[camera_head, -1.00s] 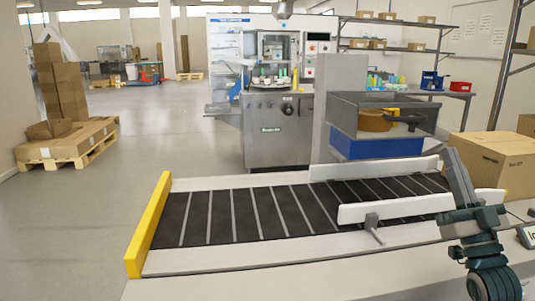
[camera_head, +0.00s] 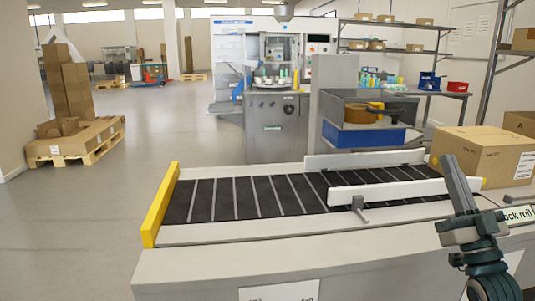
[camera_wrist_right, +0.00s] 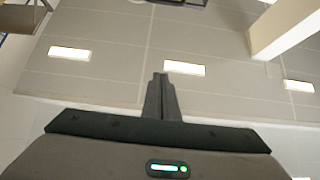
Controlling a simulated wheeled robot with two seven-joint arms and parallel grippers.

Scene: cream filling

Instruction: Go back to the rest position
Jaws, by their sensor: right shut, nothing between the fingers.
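My right gripper (camera_head: 449,160) is raised at the lower right of the head view, fingers pointing up, in front of the right end of the conveyor (camera_head: 238,199). In the right wrist view its fingers (camera_wrist_right: 161,78) are together with nothing between them, and the ceiling lies behind them. My left gripper is not in the head view.
The conveyor has a yellow end bar (camera_head: 160,205) and white side guides (camera_head: 388,190). A cardboard box (camera_head: 470,152) sits at its right end. A filling machine (camera_head: 275,125) stands behind. A pallet (camera_head: 45,153) with boxes is at the left. The floor between is clear.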

